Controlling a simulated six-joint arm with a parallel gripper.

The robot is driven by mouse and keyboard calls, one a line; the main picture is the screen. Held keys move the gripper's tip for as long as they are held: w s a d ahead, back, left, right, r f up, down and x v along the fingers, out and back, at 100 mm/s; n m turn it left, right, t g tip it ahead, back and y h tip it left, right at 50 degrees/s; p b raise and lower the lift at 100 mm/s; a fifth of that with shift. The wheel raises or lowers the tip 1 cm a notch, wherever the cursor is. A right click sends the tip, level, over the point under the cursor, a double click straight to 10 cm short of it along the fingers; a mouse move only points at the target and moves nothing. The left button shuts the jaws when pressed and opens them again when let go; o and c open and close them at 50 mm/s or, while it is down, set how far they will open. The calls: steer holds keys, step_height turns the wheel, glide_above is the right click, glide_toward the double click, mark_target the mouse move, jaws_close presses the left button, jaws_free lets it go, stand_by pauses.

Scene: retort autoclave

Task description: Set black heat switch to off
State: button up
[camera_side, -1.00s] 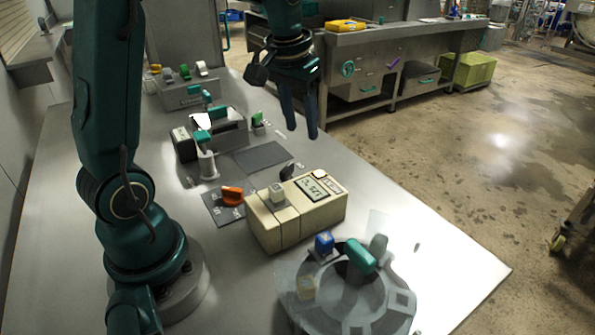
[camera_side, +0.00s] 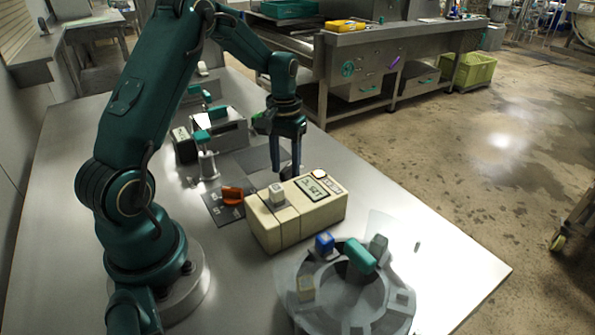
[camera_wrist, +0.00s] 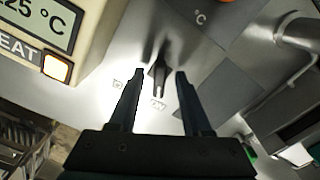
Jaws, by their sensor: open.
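The black heat switch (camera_wrist: 160,72) is a small dark lever on the metal table, beside the cream controller box (camera_wrist: 88,50). In the wrist view its narrow end points down toward a small white label (camera_wrist: 157,104); another label (camera_wrist: 119,87) lies to the left. The lettering is too small to read surely. My gripper (camera_wrist: 160,76) is open, its two fingers on either side of the switch in that view, with gaps visible. In the side view my gripper (camera_side: 286,172) points down behind the box, and its fingers largely hide the switch.
The box has a display (camera_side: 312,188) and a lit HEAT lamp (camera_wrist: 56,68). An orange knob (camera_side: 232,195) stands left of the box. A round clear-covered fixture (camera_side: 290,275) with coloured blocks is in front.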

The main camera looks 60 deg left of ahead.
jaws_close()
steer(key=shift+m, duration=0.3)
steer(key=m, duration=0.5)
steer(key=shift+a, duration=0.1)
steer(key=m, duration=0.5)
steer(key=shift+a, duration=0.1)
steer(key=shift+m, duration=0.4)
jaws_free()
